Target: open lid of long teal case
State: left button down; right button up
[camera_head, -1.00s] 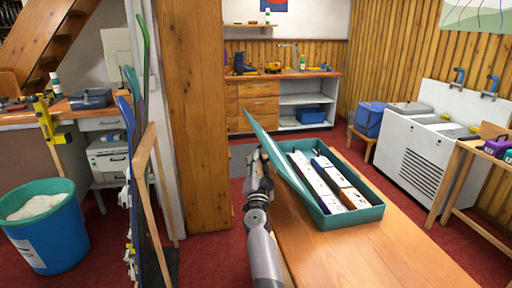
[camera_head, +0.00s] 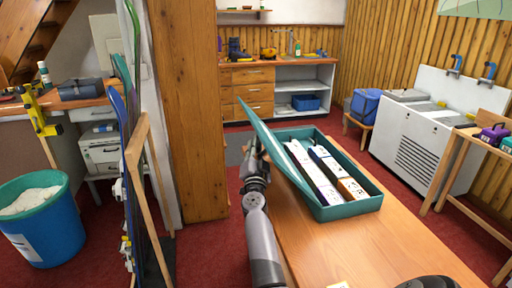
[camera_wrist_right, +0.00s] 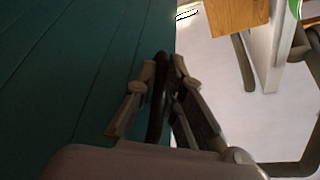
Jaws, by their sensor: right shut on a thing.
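The long teal case (camera_head: 352,209) lies on the wooden bench. Its teal lid (camera_head: 272,142) is raised and tilted up along the case's left side, so the inside shows. Long white, purple and brown boxes (camera_head: 314,174) lie inside. My right gripper (camera_head: 256,163) is at the lid's outer left side, its fingertips partly hidden. In the right wrist view, the fingers (camera_wrist_right: 166,70) are closed around a dark narrow part beside the broad teal lid surface (camera_wrist_right: 70,75). Exactly which part of the lid they grip is hard to tell. My left gripper is not in view.
A wooden post (camera_head: 188,110) and a leaning wooden frame (camera_head: 147,185) stand to the left. A blue bin (camera_head: 42,225) is at far left. A white cabinet (camera_head: 420,145) stands at the right.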

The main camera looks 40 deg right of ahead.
grip_shut()
jog(key=shift+d+r+p, duration=0.15)
jog(key=shift+r+p, duration=0.2)
jog(key=shift+p, duration=0.15)
jog(key=s+d+r+m+p, duration=0.1)
jog(key=d+m+p, duration=0.1)
jog(key=p, duration=0.2)
jog(key=s+d+r+m+g+p, duration=0.1)
jog(key=d+r+m+p, duration=0.1)
jog(key=p, duration=0.2)
jog(key=s+d+r+m+g+p, duration=0.1)
jog(key=d+r+m+p, duration=0.1)
jog(key=p, duration=0.2)
jog(key=shift+s+d+r, duration=0.2)
jog(key=shift+s+r, duration=0.05)
jog(key=shift+s, duration=0.1)
jog(key=shift+s+d+f+m+g+p, duration=0.1)
jog(key=shift+s+d+m+g+p, duration=0.2)
jog(key=shift+d+p, duration=0.25)
jog(key=shift+a, duration=0.1)
jog(key=o, duration=0.7)
grip_release()
jog(key=shift+a, duration=0.1)
